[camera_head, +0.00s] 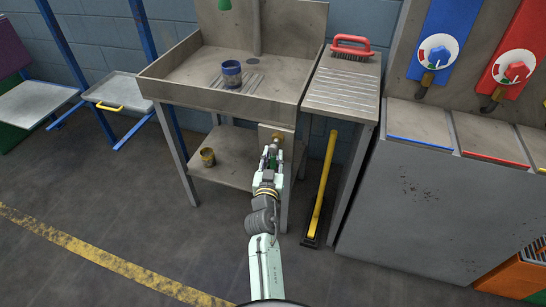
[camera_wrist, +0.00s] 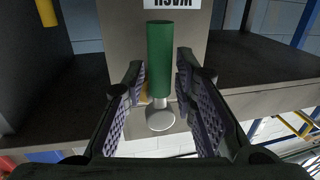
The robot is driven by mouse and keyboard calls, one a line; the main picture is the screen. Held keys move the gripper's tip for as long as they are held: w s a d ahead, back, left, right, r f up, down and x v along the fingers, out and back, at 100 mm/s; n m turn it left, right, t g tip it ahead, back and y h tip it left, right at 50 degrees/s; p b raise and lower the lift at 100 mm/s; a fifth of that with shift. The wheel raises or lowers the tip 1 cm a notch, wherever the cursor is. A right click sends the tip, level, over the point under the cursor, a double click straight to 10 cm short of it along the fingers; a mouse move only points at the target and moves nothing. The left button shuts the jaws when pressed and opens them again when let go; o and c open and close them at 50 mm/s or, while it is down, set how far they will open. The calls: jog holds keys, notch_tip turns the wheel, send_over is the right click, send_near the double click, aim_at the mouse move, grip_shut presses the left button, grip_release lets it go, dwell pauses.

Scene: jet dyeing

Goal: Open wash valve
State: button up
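The wash valve has a green lever handle (camera_wrist: 160,70) on a round metal hub (camera_wrist: 160,120). It is mounted on a beige panel (camera_head: 270,130) under the sink's front edge. A white label (camera_wrist: 172,3) on the panel appears upside down in the wrist view and seems to read WASH. My gripper (camera_head: 271,160) reaches the panel from the front. In the wrist view its two dark ridged fingers (camera_wrist: 161,75) stand on either side of the green handle, with narrow gaps visible. Contact at the fingertips is hard to judge. In the head view my gripper hides most of the handle.
A steel sink (camera_head: 185,92) holds a blue cup (camera_head: 231,74). A brown cup (camera_head: 208,157) stands on the lower shelf. A yellow-handled tool (camera_head: 322,185) leans right of my gripper. A red-handled brush (camera_head: 351,46) lies on the drainboard. Open floor lies to the left.

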grip_shut()
dwell(0.4)
